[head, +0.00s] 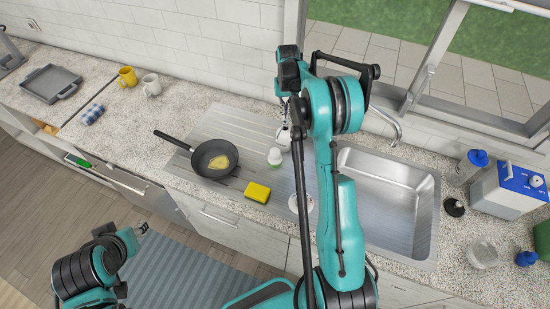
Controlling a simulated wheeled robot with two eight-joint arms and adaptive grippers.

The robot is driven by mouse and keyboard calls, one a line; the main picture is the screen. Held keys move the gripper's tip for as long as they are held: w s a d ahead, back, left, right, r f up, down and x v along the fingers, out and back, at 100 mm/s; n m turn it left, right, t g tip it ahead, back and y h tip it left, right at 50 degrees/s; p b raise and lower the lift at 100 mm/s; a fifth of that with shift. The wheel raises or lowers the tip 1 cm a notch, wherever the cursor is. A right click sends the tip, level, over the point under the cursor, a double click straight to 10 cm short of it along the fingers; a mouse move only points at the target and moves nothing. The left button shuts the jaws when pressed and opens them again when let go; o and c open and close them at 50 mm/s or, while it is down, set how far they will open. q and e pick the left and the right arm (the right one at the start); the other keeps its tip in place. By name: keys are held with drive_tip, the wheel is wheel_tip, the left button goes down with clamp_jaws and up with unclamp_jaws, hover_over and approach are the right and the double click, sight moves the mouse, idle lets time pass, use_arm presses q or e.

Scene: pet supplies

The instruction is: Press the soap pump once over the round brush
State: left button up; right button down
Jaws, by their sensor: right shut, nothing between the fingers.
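A white bottle (284,136), which looks like the soap pump, stands on the ribbed steel drainboard, partly hidden by my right arm. A small round white-and-green thing (275,157), which looks like the round brush, sits just in front of it. My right gripper (291,110) is shut and empty, pointing down at the top of the bottle; whether it touches the pump head I cannot tell. My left gripper (142,228) is low at the left, over the floor and away from the counter; its fingers are too small to read.
A black pan (214,160) with yellow food and a yellow sponge (257,193) are left of my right arm. A white round thing (296,203) is partly behind that arm. The sink (400,180) is empty. A blue-capped container (470,163) stands right.

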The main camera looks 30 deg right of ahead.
drive_tip(key=shift+r, duration=0.1)
wheel_tip(320, 180, up, 6)
drive_tip(key=p, duration=0.2)
drive_tip(key=shift+p, duration=0.35)
idle(0.5)
drive_tip(key=s+a+n+t+b, duration=0.2)
drive_tip(key=s+a+t+b, duration=0.2)
drive_tip(key=s+a+b, duration=1)
drive_tip(key=s+a+f+n+t+b, duration=0.1)
drive_tip(key=s+a+f+b, duration=0.2)
drive_tip(key=s+f+b, duration=0.2)
drive_tip(key=s+a+f+n+t+b, duration=0.1)
drive_tip(key=s+a+f+b, duration=0.3)
drive_tip(key=s+f, duration=0.5)
drive_tip(key=shift+s+a+t+b, duration=0.25)
drive_tip(key=shift+s+t+b, duration=0.15)
drive_tip(key=shift+t+b, duration=0.3)
